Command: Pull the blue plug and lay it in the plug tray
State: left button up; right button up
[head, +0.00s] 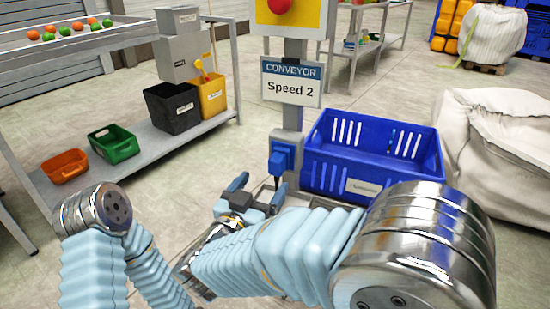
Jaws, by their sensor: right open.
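The blue plug (283,157) is on the grey post below the conveyor sign, with a short dark piece hanging under it. My right gripper (259,190) is just below and to the left of the plug, with its two blue fingers apart and nothing seen between them. It looks clear of the plug, but the exact gap is hard to judge. My left arm is at the lower left, and its gripper is out of view. I cannot make out for sure which container is the plug tray.
A large blue crate (372,150) stands right of the post. A sign (291,82) is above the plug. At the left, a shelf holds an orange bin (65,167), a green bin (113,144), and black and yellow bins. A white sack (500,150) is at the right.

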aim_at(274, 169)
jog(key=shift+w, duration=0.15)
jog(key=x, duration=0.7)
jog(key=shift+d, duration=0.1)
jog(key=shift+x, duration=0.85)
jog(key=shift+p, duration=0.4)
dwell(0.4)
jog(key=shift+c, duration=0.3)
grip_shut()
jog(key=shift+v, duration=3)
